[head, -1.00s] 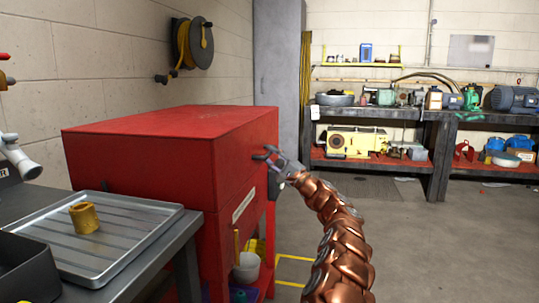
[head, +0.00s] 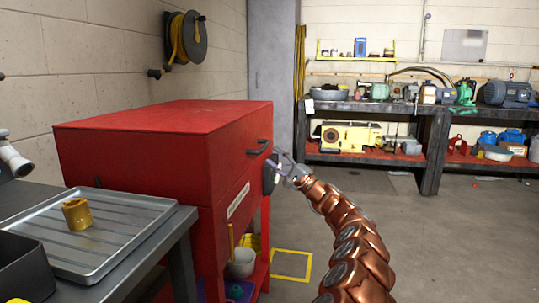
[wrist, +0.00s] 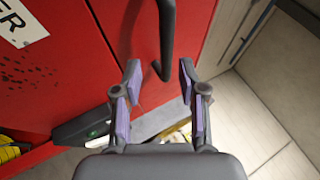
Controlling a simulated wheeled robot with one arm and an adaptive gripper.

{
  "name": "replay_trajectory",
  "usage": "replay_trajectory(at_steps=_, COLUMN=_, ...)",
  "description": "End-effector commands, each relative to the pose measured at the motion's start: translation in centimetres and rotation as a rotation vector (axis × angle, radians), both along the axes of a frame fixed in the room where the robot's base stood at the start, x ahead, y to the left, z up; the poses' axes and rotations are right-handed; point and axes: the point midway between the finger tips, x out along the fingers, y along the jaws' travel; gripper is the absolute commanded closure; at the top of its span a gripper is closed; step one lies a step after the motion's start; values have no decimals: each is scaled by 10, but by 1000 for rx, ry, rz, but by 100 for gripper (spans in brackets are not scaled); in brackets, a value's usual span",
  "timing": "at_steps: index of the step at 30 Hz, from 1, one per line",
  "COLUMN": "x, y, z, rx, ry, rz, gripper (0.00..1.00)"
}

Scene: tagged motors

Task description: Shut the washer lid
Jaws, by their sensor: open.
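The red washer (head: 130,165) stands left of centre in the head view. Its lid (head: 165,115) lies flat on top, with no clear gap at the seam. A black bar handle (head: 259,147) is on the lid's front, and it also shows in the wrist view (wrist: 167,40). My gripper (head: 274,163) is open and empty, just in front of the washer and slightly below and right of the handle. In the wrist view my gripper (wrist: 158,78) has its fingers spread, with the handle's lower end near the space between the tips. I cannot tell if they touch.
A grey bench with a metal tray (head: 100,235) and a yellow-brown ring part (head: 77,214) stands at the left, close to the washer. A shelf bench (head: 390,106) with motors is along the back wall. The floor (head: 440,240) at the right is clear.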

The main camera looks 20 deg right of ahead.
Motion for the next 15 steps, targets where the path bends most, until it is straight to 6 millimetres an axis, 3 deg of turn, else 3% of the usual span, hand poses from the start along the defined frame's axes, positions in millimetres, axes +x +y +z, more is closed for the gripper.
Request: replay_trajectory(at_steps=15, x=-40, y=-25, z=-21, rx=0, ry=0, rz=-2, gripper=59)
